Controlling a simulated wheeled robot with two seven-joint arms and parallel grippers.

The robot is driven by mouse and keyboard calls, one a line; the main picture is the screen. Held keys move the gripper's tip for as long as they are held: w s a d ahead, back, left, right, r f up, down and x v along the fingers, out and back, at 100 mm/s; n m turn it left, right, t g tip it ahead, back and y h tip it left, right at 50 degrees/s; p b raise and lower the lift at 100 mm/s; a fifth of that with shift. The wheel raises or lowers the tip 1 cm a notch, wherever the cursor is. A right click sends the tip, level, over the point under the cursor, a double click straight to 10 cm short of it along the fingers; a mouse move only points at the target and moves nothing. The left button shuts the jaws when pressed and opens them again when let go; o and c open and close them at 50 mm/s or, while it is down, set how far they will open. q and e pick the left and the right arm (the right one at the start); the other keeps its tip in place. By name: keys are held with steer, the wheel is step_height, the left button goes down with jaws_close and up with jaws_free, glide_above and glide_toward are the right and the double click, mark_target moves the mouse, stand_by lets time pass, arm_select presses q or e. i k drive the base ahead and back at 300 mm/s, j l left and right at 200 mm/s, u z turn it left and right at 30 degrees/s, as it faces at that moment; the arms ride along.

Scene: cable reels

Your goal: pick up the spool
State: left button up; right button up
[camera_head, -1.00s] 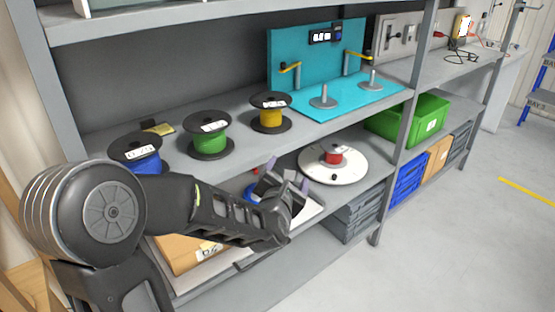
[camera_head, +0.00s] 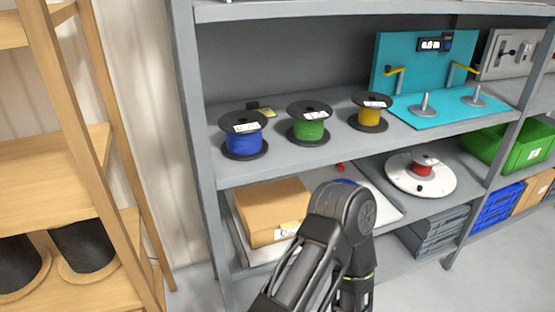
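A blue spool (camera_head: 243,139), a green spool (camera_head: 309,126) and a yellow spool (camera_head: 370,114) stand upright in a row on the middle shelf (camera_head: 285,160). Each has black flanges and a white label on top. A small red spool (camera_head: 424,168) sits on a white round disc (camera_head: 403,178) on the lower shelf. The task does not say which spool is meant. One of my arms rises from the bottom centre, in front of the lower shelf and below the spools. Neither gripper shows.
A cardboard box (camera_head: 273,209) lies on the lower shelf. A teal stand (camera_head: 437,108) with two posts stands right of the spools. A green crate (camera_head: 519,146) and blue crates (camera_head: 498,206) are at right. A wooden rack (camera_head: 92,160) stands at left.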

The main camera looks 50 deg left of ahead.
mark_target(245, 141)
steer(key=u, duration=1.95)
steer(key=i+j, duration=0.15)
steer(key=i, duration=0.4)
steer(key=k+l, duration=0.15)
steer(key=l, duration=0.35)
steer(key=k+l, duration=0.1)
steer(key=l, duration=0.45)
steer(key=k+l+z, duration=0.1)
steer(key=l, duration=0.4)
steer(key=k+l, duration=0.15)
steer(key=l, duration=0.4)
steer(key=k+l, duration=0.1)
steer(key=l, duration=0.45)
steer(key=j+z, duration=0.05)
